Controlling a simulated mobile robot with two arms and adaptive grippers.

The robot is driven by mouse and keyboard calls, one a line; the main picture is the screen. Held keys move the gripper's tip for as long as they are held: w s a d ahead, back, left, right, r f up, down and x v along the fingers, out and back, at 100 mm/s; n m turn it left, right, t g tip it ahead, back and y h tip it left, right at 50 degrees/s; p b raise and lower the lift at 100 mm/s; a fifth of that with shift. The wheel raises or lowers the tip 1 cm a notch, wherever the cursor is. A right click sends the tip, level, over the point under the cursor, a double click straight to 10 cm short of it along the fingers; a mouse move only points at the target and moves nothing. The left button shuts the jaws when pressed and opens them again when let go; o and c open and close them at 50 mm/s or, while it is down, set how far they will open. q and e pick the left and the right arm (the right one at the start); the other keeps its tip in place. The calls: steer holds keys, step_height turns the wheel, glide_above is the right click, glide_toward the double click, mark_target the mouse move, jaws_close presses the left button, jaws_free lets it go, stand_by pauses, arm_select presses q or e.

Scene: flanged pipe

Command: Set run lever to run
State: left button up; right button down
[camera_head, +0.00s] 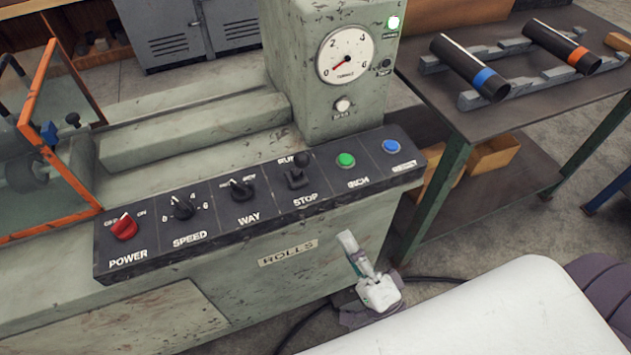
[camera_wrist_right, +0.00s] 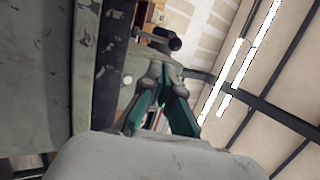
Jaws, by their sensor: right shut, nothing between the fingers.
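The run lever (camera_head: 297,174) is a black ball-topped lever on the dark control panel (camera_head: 225,215). It stands between a partly hidden RUN label above and a STOP label below; I cannot tell its exact setting. My right gripper (camera_head: 347,239) is shut and empty, in front of the panel's lower front edge, below and right of the lever and apart from it. My left gripper is out of view.
A green button (camera_head: 346,160) and a blue button (camera_head: 391,146) sit right of the lever, and the WAY knob (camera_head: 241,188) is left. A gauge column (camera_head: 343,95) rises behind. A table (camera_head: 455,110) with pipes stands at right. An orange-framed guard (camera_head: 45,140) is at left.

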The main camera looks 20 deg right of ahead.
mark_target(304, 162)
steer(key=p+x, duration=0.3)
steer(key=x, duration=1.1)
steer(key=r+g+p, duration=0.1)
steer(key=p, duration=0.3)
steer(key=w+g+h+p, duration=0.1)
steer(key=p, duration=0.3)
steer(key=w+r+m+g+p, duration=0.1)
steer(key=g+p, duration=0.1)
steer(key=p, duration=0.2)
steer(key=shift+r, duration=0.3)
steer(key=shift+w+a+f+p, duration=0.1)
steer(key=shift+w+p, duration=0.35)
steer(key=shift+w, duration=1.1)
steer(key=shift+r, duration=0.25)
